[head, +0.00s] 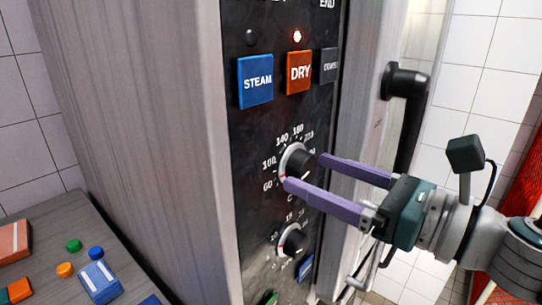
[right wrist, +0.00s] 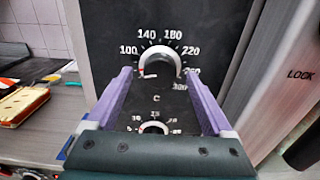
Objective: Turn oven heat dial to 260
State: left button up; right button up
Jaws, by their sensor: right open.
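The oven heat dial (head: 297,161) is a black knob with a pale ring on the black control panel, marked from 60 upward. In the right wrist view the heat dial (right wrist: 160,60) shows numbers up to 300, with 260 at its lower right. A red mark on the dial is at its lower left, near 60. My right gripper (head: 305,172) is open, its two purple fingers pointing at the panel on either side of the dial. In the right wrist view the gripper (right wrist: 158,76) has its fingertips around the dial; contact is unclear. My left gripper is out of view.
A smaller dial (head: 291,241) sits below. Above are blue STEAM (head: 256,80) and orange DRY (head: 299,72) buttons, with a lit lamp (head: 297,36) over DRY. A black door handle (head: 405,100) stands out at right. A counter (head: 50,230) with small coloured items is at left.

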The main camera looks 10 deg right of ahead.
jog(key=shift+w+a, duration=0.45)
jog(key=shift+w, duration=0.05)
jog(key=c, duration=1.4)
